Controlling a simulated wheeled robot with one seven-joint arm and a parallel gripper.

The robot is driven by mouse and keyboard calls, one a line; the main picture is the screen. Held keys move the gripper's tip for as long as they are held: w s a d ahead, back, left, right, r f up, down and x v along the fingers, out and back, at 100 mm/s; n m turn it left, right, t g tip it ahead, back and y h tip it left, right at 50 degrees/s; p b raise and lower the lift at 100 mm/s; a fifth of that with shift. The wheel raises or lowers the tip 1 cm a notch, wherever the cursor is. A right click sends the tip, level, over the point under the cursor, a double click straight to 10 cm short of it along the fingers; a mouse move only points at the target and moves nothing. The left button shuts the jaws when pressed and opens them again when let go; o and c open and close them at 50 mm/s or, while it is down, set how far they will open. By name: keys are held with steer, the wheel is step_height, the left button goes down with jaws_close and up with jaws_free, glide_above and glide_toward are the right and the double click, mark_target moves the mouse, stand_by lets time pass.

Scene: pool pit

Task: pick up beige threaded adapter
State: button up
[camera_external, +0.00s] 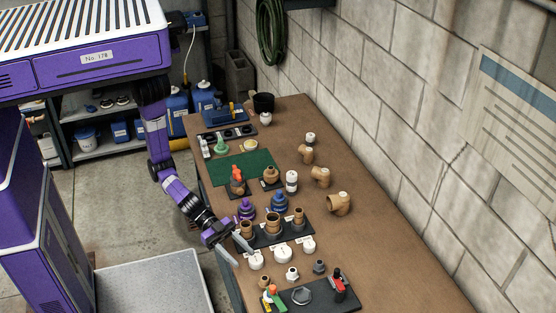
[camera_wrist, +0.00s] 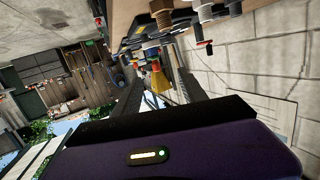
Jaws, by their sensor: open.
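Several tan, ringed fittings stand on a black tray (camera_external: 262,241) near the table's left edge in the external view: a left one (camera_external: 246,229), a middle one (camera_external: 272,223) and a right one (camera_external: 299,217). A small beige fitting (camera_external: 264,281) stands nearer the front. I cannot tell for certain which is the beige threaded adapter. My gripper (camera_external: 236,250) is open and empty at the left table edge, beside the tray. In the wrist view my gripper (camera_wrist: 153,64) spreads its two dark fingers; a brown threaded fitting (camera_wrist: 162,16) shows beyond them, near the top.
White round caps (camera_external: 283,255) stand in a row in front of the tray. Purple (camera_external: 246,209) and blue (camera_external: 279,203) fittings stand behind. Tan elbows (camera_external: 340,204) line the right; the table's right front is clear, beside a block wall.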

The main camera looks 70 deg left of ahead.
steer(key=d, duration=0.3)
steer(key=n+t+y, duration=0.1)
steer(key=n+y, duration=0.1)
steer(key=y, duration=0.2)
glide_toward(265, 278)
steer(key=shift+w+d+f, duration=0.55)
steer(key=shift+d+f, duration=0.25)
steer(key=shift+f, duration=0.05)
steer(key=shift+w+f+n, duration=0.1)
steer(key=shift+f+n, duration=0.05)
steer(key=shift+n, duration=0.15)
steer(key=shift+p+x, duration=0.9)
steer(key=shift+x, duration=2.95)
jaws_close()
